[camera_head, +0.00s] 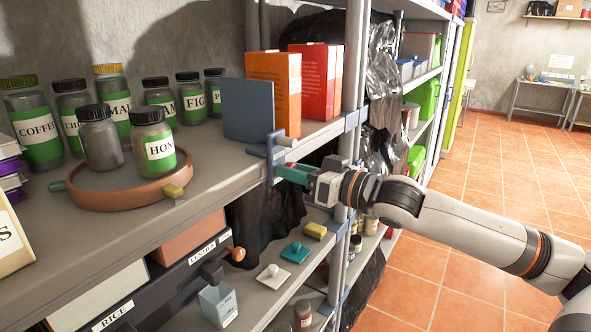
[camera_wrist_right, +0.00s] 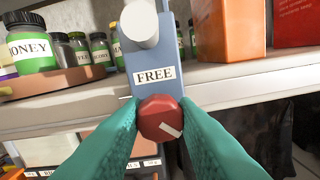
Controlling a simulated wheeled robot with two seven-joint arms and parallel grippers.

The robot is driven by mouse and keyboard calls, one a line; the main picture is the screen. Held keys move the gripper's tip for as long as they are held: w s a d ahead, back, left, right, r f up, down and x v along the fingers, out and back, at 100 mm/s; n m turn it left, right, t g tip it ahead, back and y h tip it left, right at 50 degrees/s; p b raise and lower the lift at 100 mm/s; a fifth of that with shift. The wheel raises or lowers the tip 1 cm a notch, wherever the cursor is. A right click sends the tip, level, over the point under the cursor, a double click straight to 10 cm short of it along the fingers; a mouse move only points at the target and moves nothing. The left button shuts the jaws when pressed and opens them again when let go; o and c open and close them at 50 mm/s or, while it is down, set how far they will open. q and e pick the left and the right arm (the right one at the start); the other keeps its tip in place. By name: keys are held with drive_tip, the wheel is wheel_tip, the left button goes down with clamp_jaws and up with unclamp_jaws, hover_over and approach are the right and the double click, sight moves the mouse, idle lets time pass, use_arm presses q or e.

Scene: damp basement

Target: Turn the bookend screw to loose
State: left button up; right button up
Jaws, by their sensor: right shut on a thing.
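The blue bookend (camera_head: 248,110) stands on the shelf edge against the orange box. Its clamp (camera_head: 277,158) hangs over the front edge. In the right wrist view, the clamp carries a white FREE label (camera_wrist_right: 155,76) just above the red screw knob (camera_wrist_right: 159,112). The knob has a white line on its lower right part, slanting down to the right. My right gripper (camera_head: 287,172) has teal fingers, which also show in the right wrist view (camera_wrist_right: 160,121). They are shut on the knob from both sides. My left gripper is not in view.
An orange box (camera_head: 275,85) and a red box (camera_head: 318,78) stand beside the bookend. A brown round tray (camera_head: 110,197) holds jars at the left. A lower shelf (camera_head: 262,301) holds small items. The tiled floor at right is open.

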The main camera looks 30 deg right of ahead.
drive_tip(key=n+p, duration=0.6)
drive_tip(key=n, duration=2)
drive_tip(key=shift+n, duration=0.3)
idle(0.4)
drive_tip(key=o, duration=1)
